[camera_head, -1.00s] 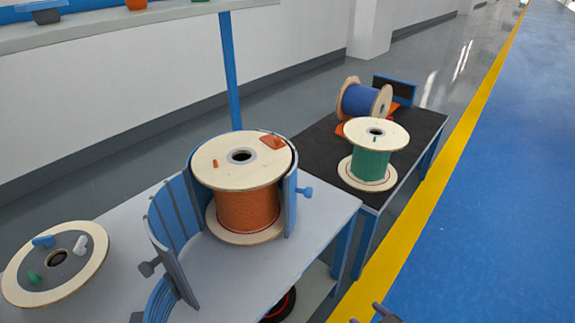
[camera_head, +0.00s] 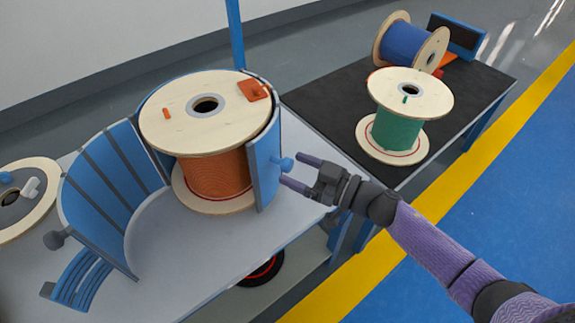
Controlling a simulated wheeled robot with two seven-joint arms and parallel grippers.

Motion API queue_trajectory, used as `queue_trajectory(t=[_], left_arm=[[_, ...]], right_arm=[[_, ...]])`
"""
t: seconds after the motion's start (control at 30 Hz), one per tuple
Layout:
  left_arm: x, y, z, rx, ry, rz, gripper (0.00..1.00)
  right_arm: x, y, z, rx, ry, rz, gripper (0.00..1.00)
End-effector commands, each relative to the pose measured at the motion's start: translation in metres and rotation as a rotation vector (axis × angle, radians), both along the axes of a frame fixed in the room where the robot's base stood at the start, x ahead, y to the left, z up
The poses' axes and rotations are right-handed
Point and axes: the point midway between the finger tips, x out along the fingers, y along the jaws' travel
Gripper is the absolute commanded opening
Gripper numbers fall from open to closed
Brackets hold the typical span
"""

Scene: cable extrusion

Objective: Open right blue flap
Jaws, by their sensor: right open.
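The right blue flap (camera_head: 265,160) is a curved panel standing upright along the right side of an orange cable spool (camera_head: 220,180). A blue knob (camera_head: 287,164) sticks out from its outer face. My right gripper (camera_head: 288,172) is open, with its two fingertips at the knob, one above and one below it. I cannot tell whether they touch it. The left blue flap (camera_head: 100,185) is swung out to the left of the spool and carries a dark knob (camera_head: 54,240). My left gripper is not in view.
The spool stands on a grey table (camera_head: 200,262). A black table (camera_head: 460,85) at the right holds a green spool (camera_head: 395,130) and a blue spool (camera_head: 405,45). A flat wooden reel (camera_head: 40,175) lies at the left. A blue post (camera_head: 234,35) rises behind.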

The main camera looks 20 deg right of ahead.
Motion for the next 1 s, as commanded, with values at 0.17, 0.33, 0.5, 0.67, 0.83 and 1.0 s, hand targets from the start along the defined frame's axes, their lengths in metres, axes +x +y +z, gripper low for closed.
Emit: queue_trajectory(t=[0.17, 0.33, 0.5, 0.67, 0.83, 1.0], left_arm=[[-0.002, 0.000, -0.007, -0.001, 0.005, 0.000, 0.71], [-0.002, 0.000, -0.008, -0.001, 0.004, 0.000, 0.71], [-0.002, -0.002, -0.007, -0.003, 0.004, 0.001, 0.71], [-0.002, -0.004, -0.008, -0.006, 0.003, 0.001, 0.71], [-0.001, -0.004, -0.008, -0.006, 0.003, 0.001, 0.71], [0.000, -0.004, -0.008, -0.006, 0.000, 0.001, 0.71]], right_arm=[[0.016, 0.015, -0.002, 0.001, 0.001, 0.000, 0.78], [0.020, 0.017, 0.000, -0.001, 0.001, -0.001, 0.78], [0.019, 0.017, 0.000, -0.001, 0.001, -0.001, 0.71], [0.019, 0.017, 0.000, -0.001, 0.001, -0.001, 0.37], [0.019, 0.017, 0.000, 0.000, 0.001, -0.001, 0.01], [0.019, 0.017, 0.000, 0.000, 0.001, -0.001, 0.00]])
